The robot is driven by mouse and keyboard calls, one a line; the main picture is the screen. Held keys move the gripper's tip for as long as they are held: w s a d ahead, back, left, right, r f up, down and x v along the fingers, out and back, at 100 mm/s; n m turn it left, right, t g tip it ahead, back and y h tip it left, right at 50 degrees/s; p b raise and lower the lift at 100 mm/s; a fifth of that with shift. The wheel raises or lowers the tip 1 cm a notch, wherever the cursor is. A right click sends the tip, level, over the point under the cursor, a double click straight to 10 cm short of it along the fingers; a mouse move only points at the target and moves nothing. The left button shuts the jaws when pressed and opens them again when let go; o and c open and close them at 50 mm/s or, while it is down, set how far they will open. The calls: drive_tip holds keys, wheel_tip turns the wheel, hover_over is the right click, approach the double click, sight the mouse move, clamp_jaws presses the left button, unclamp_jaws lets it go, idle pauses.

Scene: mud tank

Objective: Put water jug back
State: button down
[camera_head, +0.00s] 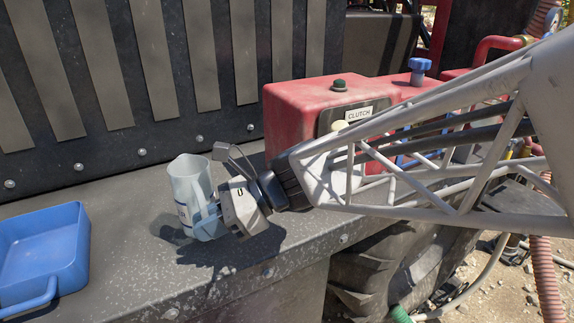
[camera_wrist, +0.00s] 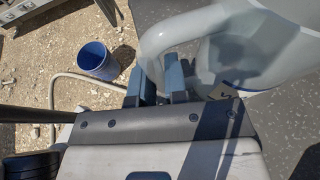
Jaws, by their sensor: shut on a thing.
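The water jug (camera_head: 184,182) is a translucent pale-blue pitcher with a label low on its side. In the head view it is over the grey metal ledge (camera_head: 125,245), close to upright with a slight lean. I cannot tell whether its base touches the ledge. My gripper (camera_head: 214,205) reaches it from the right and is shut on its handle. In the wrist view the blue fingers (camera_wrist: 161,82) close around the lower handle, and the jug body (camera_wrist: 265,45) fills the upper right. The jug's inside and its contents are unclear.
A blue tray (camera_head: 45,255) stands on the ledge at the left. A red box (camera_head: 300,110) labelled CLUTCH is behind my arm. A slatted dark wall (camera_head: 150,110) backs the ledge. A blue bucket (camera_wrist: 97,60) and a hose stand on the ground below. Bare ledge lies between tray and jug.

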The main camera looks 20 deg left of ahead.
drive_tip(key=shift+w+a+f, duration=0.1)
drive_tip(key=shift+w+a, duration=0.55)
drive_tip(key=shift+a, duration=0.2)
drive_tip(key=shift+w+a+f, duration=0.1)
drive_tip(key=shift+w+a, duration=0.55)
drive_tip(key=shift+a, duration=0.15)
drive_tip(key=shift+f, duration=1.75)
drive_tip(key=shift+f, duration=0.1)
drive_tip(key=c, duration=1.1)
unclamp_jaws()
drive_tip(key=shift+c, duration=0.2)
drive_tip(key=shift+v, duration=2.8)
